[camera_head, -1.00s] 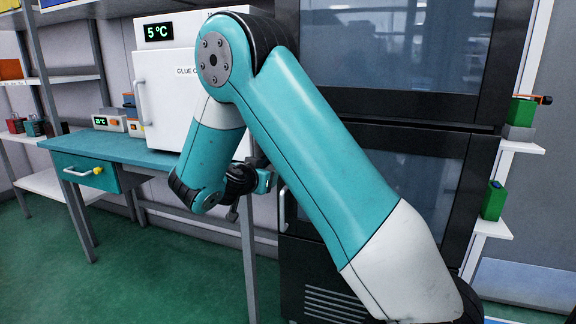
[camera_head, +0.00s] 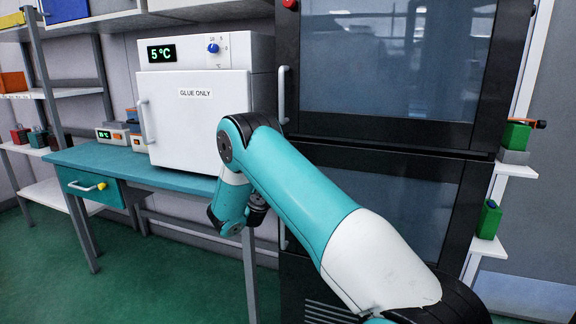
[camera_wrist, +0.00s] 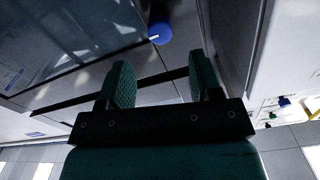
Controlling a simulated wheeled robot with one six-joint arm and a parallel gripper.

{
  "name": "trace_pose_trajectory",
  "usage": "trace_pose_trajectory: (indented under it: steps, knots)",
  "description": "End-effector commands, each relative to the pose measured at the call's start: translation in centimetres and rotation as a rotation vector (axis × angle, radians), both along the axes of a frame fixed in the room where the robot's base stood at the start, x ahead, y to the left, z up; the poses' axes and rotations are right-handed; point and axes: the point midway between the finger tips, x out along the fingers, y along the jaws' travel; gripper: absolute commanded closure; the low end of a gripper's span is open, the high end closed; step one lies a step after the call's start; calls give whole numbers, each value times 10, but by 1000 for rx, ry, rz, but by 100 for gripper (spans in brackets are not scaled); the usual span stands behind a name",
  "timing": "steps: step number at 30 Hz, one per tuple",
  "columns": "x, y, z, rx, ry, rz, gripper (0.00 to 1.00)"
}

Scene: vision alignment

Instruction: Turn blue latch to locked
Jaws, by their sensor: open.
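A round blue part with a short white pointer mark, which looks like the latch (camera_wrist: 161,33), sits beyond my fingertips in the wrist view, slightly above the gap between them. My gripper (camera_wrist: 160,72) is open and empty, its two teal fingers apart and not visibly touching the blue part. In the head view my arm reaches toward the seam between the bench and the dark cabinet (camera_head: 385,130). There my gripper is mostly hidden behind my arm, and I cannot make out this latch.
A white "GLUE ONLY" box (camera_head: 190,125) with a blue dial (camera_head: 213,48) stands on the teal bench (camera_head: 150,170). The cabinet's upper door has a vertical handle (camera_head: 282,95). Green containers (camera_head: 515,136) stand on small shelves at right. Green floor is clear at lower left.

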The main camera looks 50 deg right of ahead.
Motion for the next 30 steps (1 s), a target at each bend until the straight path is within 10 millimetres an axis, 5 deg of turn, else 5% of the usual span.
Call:
trace_pose_trajectory:
  steps: [10,23,30]
  knots:
    - [24,-60,1,1,-1,-2,41]
    - [30,-72,-1,-1,1,1,41]
    - [30,-72,-1,-1,1,1,89]
